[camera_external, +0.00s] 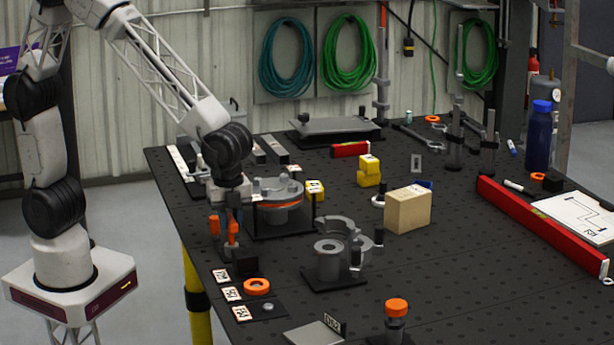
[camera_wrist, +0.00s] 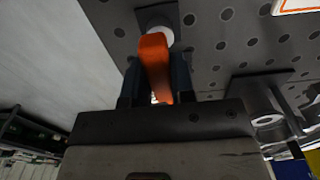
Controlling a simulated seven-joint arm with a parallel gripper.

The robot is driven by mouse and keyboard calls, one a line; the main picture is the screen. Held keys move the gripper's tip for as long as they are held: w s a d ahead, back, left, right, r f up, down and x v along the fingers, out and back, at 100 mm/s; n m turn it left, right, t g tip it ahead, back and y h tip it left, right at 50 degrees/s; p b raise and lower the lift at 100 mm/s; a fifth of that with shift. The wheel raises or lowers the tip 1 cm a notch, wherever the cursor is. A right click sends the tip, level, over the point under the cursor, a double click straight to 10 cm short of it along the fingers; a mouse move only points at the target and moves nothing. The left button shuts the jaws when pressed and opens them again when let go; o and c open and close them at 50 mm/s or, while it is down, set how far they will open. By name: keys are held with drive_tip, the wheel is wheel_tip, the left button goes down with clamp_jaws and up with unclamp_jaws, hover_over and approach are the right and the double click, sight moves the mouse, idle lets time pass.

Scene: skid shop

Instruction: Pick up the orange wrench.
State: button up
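An orange tool (camera_wrist: 155,66), which I take to be the orange wrench, shows between the two dark fingers of my gripper (camera_wrist: 157,75) in the wrist view. It nearly fills the space between them. Whether both fingers press on it cannot be told. In the external view my gripper (camera_external: 229,212) points down low over the near left part of the black table. One orange piece (camera_external: 232,232) shows at the fingertips and another (camera_external: 214,226) stands just left of them. The rest of the tool is hidden by the fingers.
A grey round fixture (camera_external: 277,190) stands close right of my gripper, and a grey clamp fixture (camera_external: 328,262) is nearer the front. An orange ring (camera_external: 257,286) and label cards (camera_external: 231,294) lie in front. A cardboard box (camera_external: 408,209) stands right. The right-front tabletop is mostly clear.

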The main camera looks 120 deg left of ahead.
clamp_jaws()
drive_tip(key=shift+r, duration=0.1)
drive_tip(key=shift+r, duration=1.4)
drive_tip(key=shift+s+r, duration=0.2)
drive_tip(key=shift+r, duration=0.15)
drive_tip(key=s+r, duration=0.1)
drive_tip(key=s, duration=1.4)
drive_tip(key=shift+s+d+r, duration=0.15)
drive_tip(key=shift+s+d, duration=0.1)
drive_tip(key=shift+w, duration=0.1)
